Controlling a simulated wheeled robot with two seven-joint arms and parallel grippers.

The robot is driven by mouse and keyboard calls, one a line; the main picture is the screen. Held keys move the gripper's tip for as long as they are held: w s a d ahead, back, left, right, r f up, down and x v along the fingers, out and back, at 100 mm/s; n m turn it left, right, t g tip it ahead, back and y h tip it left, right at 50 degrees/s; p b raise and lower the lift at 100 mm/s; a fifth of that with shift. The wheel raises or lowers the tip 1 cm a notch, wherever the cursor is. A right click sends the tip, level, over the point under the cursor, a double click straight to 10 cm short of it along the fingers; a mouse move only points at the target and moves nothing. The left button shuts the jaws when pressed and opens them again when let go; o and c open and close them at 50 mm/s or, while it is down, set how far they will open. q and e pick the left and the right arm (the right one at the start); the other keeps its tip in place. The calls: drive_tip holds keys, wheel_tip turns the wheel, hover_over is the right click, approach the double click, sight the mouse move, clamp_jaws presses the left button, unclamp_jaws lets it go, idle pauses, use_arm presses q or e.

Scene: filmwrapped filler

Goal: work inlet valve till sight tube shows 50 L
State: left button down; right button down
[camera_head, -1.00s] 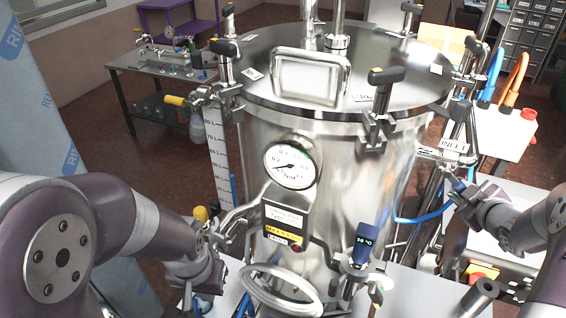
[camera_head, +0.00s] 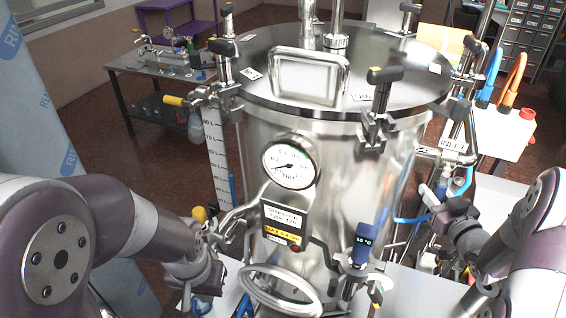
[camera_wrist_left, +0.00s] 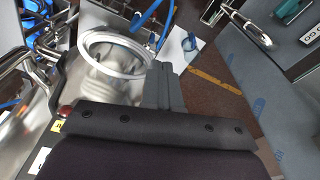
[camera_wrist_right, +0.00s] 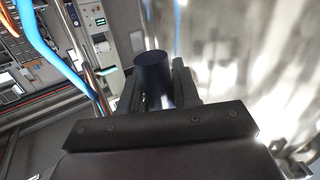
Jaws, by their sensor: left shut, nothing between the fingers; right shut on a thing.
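The steel tank (camera_head: 335,160) stands in the middle, with an INLET label (camera_head: 453,146) on its right. My right gripper (camera_head: 447,203) is below that label, shut on a dark blue handle (camera_head: 441,187). In the right wrist view the handle (camera_wrist_right: 153,72) sits between the fingers. The sight tube's scale (camera_head: 217,155) is at the tank's left. A blue column (camera_head: 232,188) beside it ends in the lower part of the visible marks; I cannot read the exact level. My left gripper (camera_head: 213,246) is shut and empty below a yellow knob (camera_head: 199,214); its fingers show in the left wrist view (camera_wrist_left: 164,86).
A pressure gauge (camera_head: 289,162), a labelled box (camera_head: 284,224) and a blue temperature display (camera_head: 365,242) are on the tank's front. A coiled white hose (camera_head: 280,290) hangs below. Blue hoses run near my right gripper. A steel bench (camera_head: 160,66) stands at the back left.

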drive_tip(key=shift+w+a+r+m+t, duration=0.1)
drive_tip(key=shift+a+m+t, duration=0.2)
drive_tip(key=shift+m, duration=0.1)
idle(0.3)
drive_tip(key=c, duration=0.9)
unclamp_jaws()
drive_tip(key=b+v, duration=0.4)
drive_tip(key=v, duration=0.8)
drive_tip(key=shift+s, duration=0.3)
